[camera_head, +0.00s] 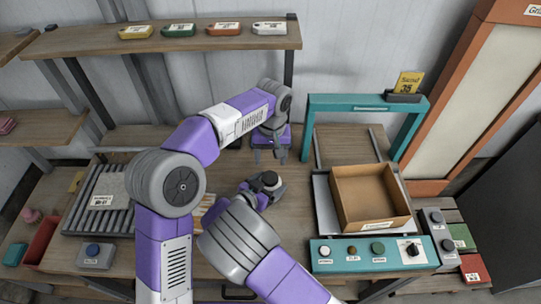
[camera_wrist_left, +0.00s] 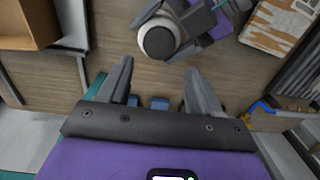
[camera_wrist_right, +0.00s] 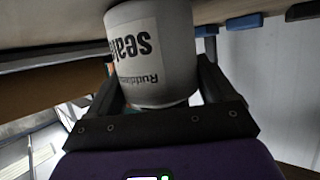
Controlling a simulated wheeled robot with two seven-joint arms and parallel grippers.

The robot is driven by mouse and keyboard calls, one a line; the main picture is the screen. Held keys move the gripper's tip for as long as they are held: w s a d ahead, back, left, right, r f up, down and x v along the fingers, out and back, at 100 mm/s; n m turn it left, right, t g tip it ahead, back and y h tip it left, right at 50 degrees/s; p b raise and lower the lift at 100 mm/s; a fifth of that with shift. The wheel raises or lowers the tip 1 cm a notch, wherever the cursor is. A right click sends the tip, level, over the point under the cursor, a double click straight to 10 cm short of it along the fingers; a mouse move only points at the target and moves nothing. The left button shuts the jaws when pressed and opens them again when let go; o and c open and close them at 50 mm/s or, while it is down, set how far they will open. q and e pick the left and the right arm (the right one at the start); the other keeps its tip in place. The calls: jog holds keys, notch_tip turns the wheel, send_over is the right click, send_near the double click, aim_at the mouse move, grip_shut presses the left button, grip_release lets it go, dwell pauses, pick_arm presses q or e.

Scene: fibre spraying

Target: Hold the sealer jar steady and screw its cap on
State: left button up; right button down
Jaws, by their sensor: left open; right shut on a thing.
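The sealer jar (camera_wrist_right: 152,55) is white and labelled, and fills the upper middle of the right wrist view. My right gripper (camera_head: 268,186) is shut on its side. The jar's dark round top with a pale rim shows in the left wrist view (camera_wrist_left: 158,41); I cannot tell whether this is the cap or the open mouth. My left gripper (camera_head: 270,160) is open and empty, with its fingers pointing down just behind the jar in the head view. In the left wrist view the jar top lies just beyond the spread fingertips (camera_wrist_left: 158,68). No separate cap is visible.
A teal button panel (camera_head: 368,252) is at the front right. A roller rack (camera_head: 98,200) is at the left. A shelf (camera_head: 150,40) holds several labelled items.

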aim_at(270, 177)
pick_arm(q)
jog(key=shift+s+a+f, duration=0.1)
jog(key=shift+f, duration=3.9)
jog(key=c, duration=0.9)
jog(key=m, duration=0.7)
jog(key=shift+m, duration=0.4)
pick_arm(e)
jog(key=shift+d, duration=0.1)
pick_arm(q)
jog(key=o, duration=1.3)
jog(key=shift+c, duration=0.2)
notch_tip(270, 177, up, 12)
jog(key=shift+w, duration=0.2)
